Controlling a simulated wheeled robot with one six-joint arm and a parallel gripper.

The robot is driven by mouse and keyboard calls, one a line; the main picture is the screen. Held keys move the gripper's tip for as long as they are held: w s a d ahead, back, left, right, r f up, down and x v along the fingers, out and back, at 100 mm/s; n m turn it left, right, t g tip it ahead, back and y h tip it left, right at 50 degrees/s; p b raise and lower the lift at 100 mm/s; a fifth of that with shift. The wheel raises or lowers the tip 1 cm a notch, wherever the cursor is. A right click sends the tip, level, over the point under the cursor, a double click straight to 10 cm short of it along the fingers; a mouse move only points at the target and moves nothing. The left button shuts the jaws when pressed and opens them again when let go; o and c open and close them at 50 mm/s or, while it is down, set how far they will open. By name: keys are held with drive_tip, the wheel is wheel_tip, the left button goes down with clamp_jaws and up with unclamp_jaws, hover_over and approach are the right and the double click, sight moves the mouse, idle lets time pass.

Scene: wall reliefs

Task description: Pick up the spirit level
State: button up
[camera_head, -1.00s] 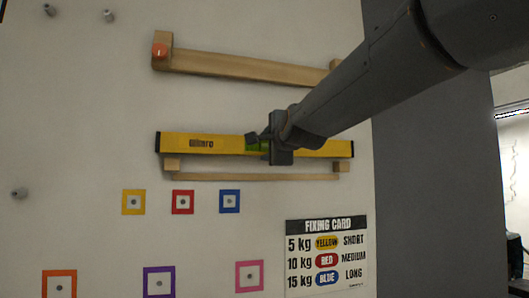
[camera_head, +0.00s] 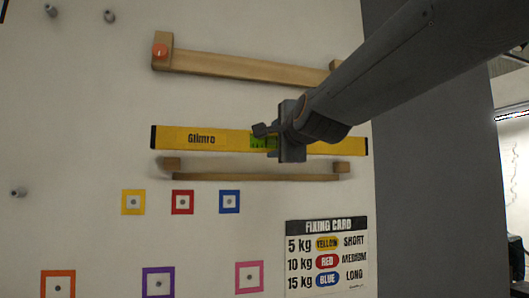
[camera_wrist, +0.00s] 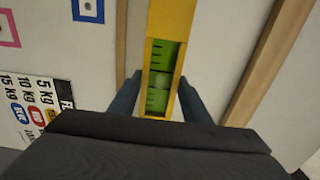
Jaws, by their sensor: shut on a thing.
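The spirit level (camera_head: 203,139) is a long yellow bar with black end caps and a green vial window near its middle. In the head view it hangs in front of the wall, slightly tilted with its right end lower. My gripper (camera_head: 264,138) is shut on it around the vial. The wrist view shows the yellow bar (camera_wrist: 172,18) and green vial between my two fingers. A wooden ledge (camera_head: 250,177) with a small block at each end is below the level, with a gap between them. My gripper hides part of the level's middle.
Above is a wooden rail (camera_head: 240,66) with an orange knob (camera_head: 160,50). Grey pegs (camera_head: 109,16) stick out at the left. Coloured square markers (camera_head: 182,202) and a fixing card (camera_head: 326,252) are on the lower wall. A dark panel stands at the right.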

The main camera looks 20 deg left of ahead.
drive_tip(key=v, duration=0.7)
idle(0.5)
